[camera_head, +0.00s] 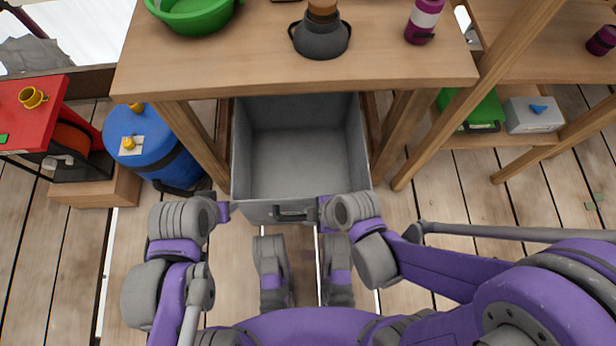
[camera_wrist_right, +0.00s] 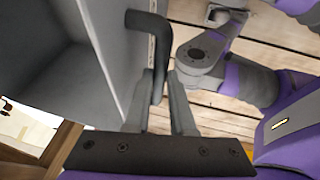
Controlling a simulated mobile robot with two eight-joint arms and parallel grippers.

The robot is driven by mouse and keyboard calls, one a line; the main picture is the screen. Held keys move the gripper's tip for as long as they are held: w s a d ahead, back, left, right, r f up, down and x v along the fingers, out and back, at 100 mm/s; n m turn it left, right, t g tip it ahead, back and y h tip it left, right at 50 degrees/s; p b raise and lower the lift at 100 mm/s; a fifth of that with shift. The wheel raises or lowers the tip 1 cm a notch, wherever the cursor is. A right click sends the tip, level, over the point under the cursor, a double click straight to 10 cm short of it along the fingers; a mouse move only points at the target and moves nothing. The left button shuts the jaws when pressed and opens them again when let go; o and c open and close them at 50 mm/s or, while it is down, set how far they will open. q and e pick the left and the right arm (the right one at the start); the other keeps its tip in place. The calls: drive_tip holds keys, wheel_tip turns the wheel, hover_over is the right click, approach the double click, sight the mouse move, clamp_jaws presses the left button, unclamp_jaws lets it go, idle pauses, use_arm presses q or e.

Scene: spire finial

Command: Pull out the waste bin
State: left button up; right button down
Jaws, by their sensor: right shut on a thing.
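The waste bin (camera_head: 290,165) is a grey, empty, open-topped box, partly out from under the wooden table. Its dark handle (camera_head: 290,216) is on the front face, towards me. My right gripper (camera_head: 323,212) is at the right end of that handle. In the right wrist view, the fingers (camera_wrist_right: 160,105) are closed on the handle bar (camera_wrist_right: 150,60), next to the bin's grey wall (camera_wrist_right: 95,40). My left gripper (camera_head: 225,211) is beside the bin's front left corner; its fingers are too small to judge, and I cannot tell whether it touches.
The wooden table (camera_head: 200,75) holds a green bowl (camera_head: 195,12), a dark pot (camera_head: 320,38) and a purple bottle (camera_head: 423,18). A blue barrel (camera_head: 150,150) stands left of the bin. Table legs flank it.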

drive_tip(key=shift+s, duration=1.25)
drive_tip(key=c, duration=0.8)
unclamp_jaws()
drive_tip(key=shift+o, duration=0.2)
drive_tip(key=p+v, duration=0.6)
drive_tip(key=v, duration=0.4)
drive_tip(key=shift+r, duration=0.4)
drive_tip(key=shift+d, duration=0.1)
